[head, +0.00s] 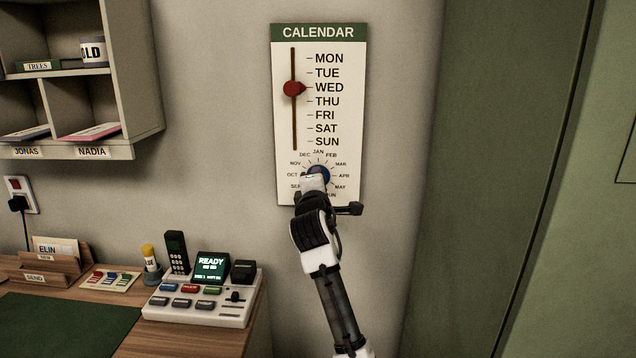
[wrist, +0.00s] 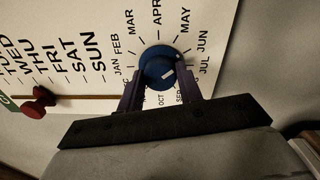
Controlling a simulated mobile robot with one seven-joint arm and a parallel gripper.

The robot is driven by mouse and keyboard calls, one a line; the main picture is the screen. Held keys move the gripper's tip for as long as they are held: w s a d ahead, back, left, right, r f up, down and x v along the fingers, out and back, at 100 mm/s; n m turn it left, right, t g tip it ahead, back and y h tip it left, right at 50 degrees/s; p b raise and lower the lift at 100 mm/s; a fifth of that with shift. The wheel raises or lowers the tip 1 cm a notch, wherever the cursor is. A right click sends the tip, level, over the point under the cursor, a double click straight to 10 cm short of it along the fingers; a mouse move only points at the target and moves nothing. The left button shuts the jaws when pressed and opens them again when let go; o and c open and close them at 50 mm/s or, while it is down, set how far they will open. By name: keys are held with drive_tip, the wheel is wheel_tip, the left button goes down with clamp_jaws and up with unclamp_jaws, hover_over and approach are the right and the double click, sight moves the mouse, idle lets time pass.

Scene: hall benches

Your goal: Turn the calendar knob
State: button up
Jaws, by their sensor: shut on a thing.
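The calendar board (head: 345,180) hangs on the wall with a green header. Its round blue knob (head: 319,172) sits low on the board inside a ring of month names, partly hidden by my gripper (head: 314,178). In the wrist view the blue knob (wrist: 154,62) stands between the two dark fingers of my gripper (wrist: 160,76), which are shut on its sides. A white mark on the knob lies toward its lower right in that view, roughly on the JUL–SEP side; the exact month is unclear. Some lower month labels are hidden by the fingers.
A red slider (head: 293,88) stands at WED in the board's vertical slot. Below left, a desk holds a button console (head: 200,308), a letter holder (head: 48,270) and a green mat (head: 60,325). Wall shelves (head: 140,75) are at upper left. A green panel (head: 500,150) is at right.

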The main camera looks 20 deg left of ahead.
drive_tip(key=shift+a+r+n+g+b, duration=0.1)
drive_tip(key=shift+n+g+b, duration=0.1)
drive_tip(key=shift+n, duration=8.45)
drive_tip(key=shift+a+n+g+b, duration=0.1)
drive_tip(key=shift+n+b, duration=0.1)
drive_tip(key=shift+n, duration=8.45)
drive_tip(key=o, duration=1)
